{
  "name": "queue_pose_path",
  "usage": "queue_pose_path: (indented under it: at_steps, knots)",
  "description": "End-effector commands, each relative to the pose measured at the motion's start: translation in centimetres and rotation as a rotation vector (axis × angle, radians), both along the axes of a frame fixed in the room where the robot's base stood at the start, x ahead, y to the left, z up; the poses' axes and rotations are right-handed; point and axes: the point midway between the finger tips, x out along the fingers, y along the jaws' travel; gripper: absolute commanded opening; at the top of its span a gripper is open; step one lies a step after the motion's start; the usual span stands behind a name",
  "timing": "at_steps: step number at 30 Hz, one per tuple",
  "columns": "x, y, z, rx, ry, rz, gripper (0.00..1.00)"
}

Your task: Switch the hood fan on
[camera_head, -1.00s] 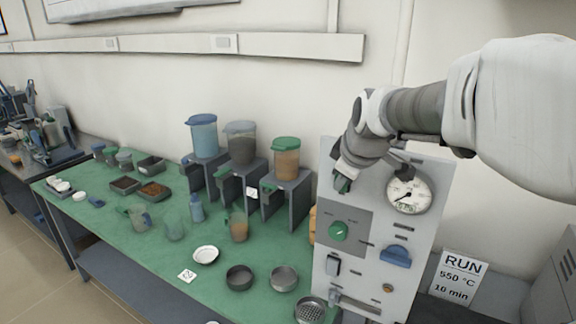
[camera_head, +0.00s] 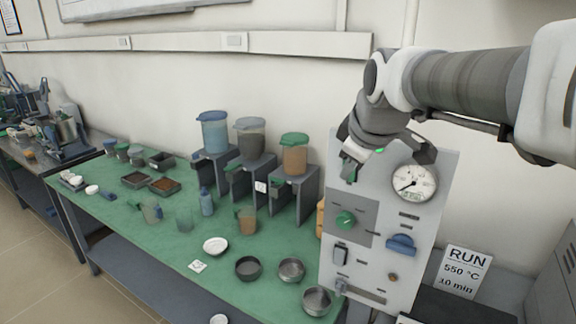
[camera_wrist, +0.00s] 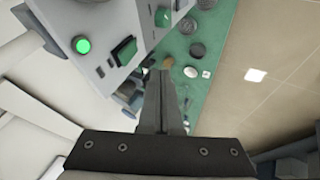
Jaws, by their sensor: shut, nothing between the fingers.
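A light grey control panel (camera_head: 430,165) stands upright at the right end of the green bench. The wrist view shows a green rocker switch in a dark frame (camera_wrist: 124,50) and a lit green lamp (camera_wrist: 82,45) on it. I cannot read which control is the hood fan's. In the wrist view my fingers (camera_wrist: 160,75) are shut and empty, apart from the rocker.
The panel also carries a green knob (camera_head: 345,219), a round gauge (camera_head: 414,183), a blue handle (camera_head: 401,244) and a black switch (camera_head: 340,254). Lidded containers on stands, cups and dishes crowd the bench (camera_head: 225,275) to the left. A RUN sign (camera_head: 461,271) stands right.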

Motion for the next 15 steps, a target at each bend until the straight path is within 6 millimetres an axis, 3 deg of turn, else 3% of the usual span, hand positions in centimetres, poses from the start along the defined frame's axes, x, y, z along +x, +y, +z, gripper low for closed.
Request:
queue_pose_path:
  at_steps: [6, 15]
  knots:
    - [-1.9, 0.1, 2.0, 0.001, -0.002, 0.001, 0.00]
    - [-2.2, 0.1, 2.3, 0.000, 0.000, 0.000, 0.00]
